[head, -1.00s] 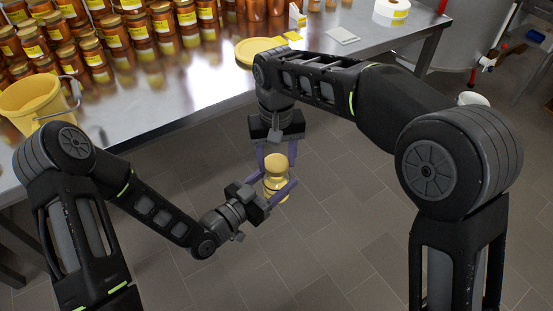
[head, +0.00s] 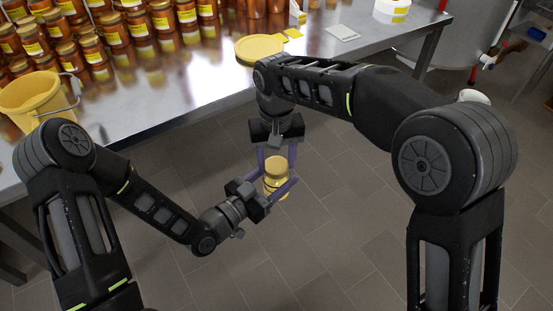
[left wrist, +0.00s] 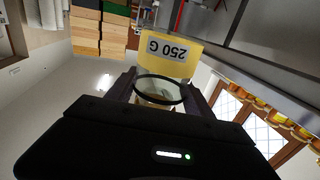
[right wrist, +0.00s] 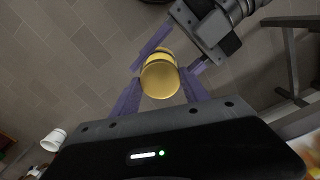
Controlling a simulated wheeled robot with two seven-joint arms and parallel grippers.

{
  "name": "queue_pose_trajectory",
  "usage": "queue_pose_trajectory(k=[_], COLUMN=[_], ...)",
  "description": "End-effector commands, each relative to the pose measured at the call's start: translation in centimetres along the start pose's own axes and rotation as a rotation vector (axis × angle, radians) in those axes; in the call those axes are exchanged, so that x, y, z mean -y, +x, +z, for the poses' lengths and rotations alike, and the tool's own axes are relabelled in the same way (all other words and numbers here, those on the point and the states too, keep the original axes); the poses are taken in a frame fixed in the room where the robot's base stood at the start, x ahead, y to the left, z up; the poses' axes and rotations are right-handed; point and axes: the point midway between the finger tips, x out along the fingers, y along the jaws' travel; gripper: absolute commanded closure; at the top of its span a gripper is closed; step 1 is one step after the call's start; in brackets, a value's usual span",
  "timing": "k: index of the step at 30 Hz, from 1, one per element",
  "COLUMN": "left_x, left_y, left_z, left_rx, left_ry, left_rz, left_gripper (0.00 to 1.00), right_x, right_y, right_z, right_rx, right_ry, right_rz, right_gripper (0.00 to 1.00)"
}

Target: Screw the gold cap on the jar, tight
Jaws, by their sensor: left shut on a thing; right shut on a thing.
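The jar (head: 276,187), with a yellow label, is held upright above the floor, in front of the table. My left gripper (head: 272,191) is shut around its body from the lower left. The gold cap (head: 276,163) sits at the jar's mouth, apparently touching it. My right gripper (head: 277,167) is shut on the cap from above. The right wrist view shows the cap's top (right wrist: 160,82) between the purple fingers. The left wrist view shows the jar's round glass end (left wrist: 158,90) and its label reading 250 G (left wrist: 168,52). The threads are hidden.
The metal table (head: 185,95) carries several filled jars (head: 113,33), a yellow bucket (head: 35,98) and a round yellow lid (head: 260,47). A white roll (head: 391,10) stands at the back. The tiled floor (head: 330,220) below my grippers is clear.

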Motion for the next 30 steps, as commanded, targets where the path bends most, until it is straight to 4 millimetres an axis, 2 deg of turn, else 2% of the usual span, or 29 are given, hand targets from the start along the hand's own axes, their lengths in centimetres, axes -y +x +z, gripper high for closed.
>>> queue_pose_trajectory(k=[14, 30], left_x=[0.0, 0.0], left_y=[0.0, 0.0], left_z=[-0.1, 0.0], left_rx=[-0.001, -0.001], left_ry=[0.000, 0.000], left_rz=[0.000, 0.000], left_gripper=[1.00, 1.00], right_x=[0.0, 0.0], right_y=[0.0, 1.1], right_z=[0.0, 0.0], right_rx=[0.000, 0.000], right_ry=[0.000, 0.000], right_rz=[0.000, 0.000], right_gripper=[0.84, 0.84])
